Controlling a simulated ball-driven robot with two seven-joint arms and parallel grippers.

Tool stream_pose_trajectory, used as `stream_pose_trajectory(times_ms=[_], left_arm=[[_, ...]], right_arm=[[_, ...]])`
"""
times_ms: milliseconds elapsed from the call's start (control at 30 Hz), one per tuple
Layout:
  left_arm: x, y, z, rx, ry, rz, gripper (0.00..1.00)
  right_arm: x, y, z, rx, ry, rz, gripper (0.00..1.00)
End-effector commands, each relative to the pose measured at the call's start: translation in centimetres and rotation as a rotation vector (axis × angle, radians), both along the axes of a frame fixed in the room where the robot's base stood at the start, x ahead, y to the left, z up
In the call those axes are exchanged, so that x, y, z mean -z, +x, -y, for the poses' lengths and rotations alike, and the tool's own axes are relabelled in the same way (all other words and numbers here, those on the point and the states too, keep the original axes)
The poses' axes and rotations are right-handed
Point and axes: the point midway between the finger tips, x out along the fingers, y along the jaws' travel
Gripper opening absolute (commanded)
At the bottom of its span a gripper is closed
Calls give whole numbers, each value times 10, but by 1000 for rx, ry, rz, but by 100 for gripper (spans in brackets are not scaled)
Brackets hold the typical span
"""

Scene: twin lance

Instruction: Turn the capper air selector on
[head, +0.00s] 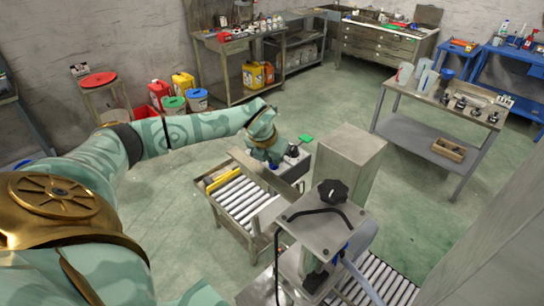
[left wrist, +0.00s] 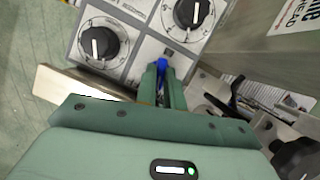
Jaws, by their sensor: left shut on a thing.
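In the left wrist view a pale control panel (left wrist: 137,48) carries two round dials with black knobs, a left dial (left wrist: 99,44) and an upper right dial (left wrist: 187,14). A small blue piece (left wrist: 162,65) shows between my fingertips below the dials, in front of the panel; it looks like the selector's handle. My left gripper (left wrist: 163,75) is shut on it, and the fingers hide most of it. In the head view my left gripper (head: 265,143) is at the control box (head: 291,166) beside the roller conveyor. Which way the selector points cannot be told. My right gripper is not in view.
A roller conveyor (head: 240,197) lies left of the control box. A tall grey column (head: 345,163) and a machine with a black knob (head: 333,191) stand close on the right. A bench (head: 425,108) with parts stands farther back. Green floor is open between.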

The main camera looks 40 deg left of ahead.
Motion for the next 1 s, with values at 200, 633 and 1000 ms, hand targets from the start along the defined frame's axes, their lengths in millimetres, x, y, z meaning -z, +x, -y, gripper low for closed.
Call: stream_pose_trajectory(times_ms=[200, 633, 1000], left_arm=[[-2, 2, 1, -142, -1, 4, 0], [-2, 2, 1, -266, 1, 4, 0], [-2, 2, 1, -272, -1, 3, 0]], right_arm=[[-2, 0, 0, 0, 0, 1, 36], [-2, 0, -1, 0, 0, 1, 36], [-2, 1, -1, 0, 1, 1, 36]])
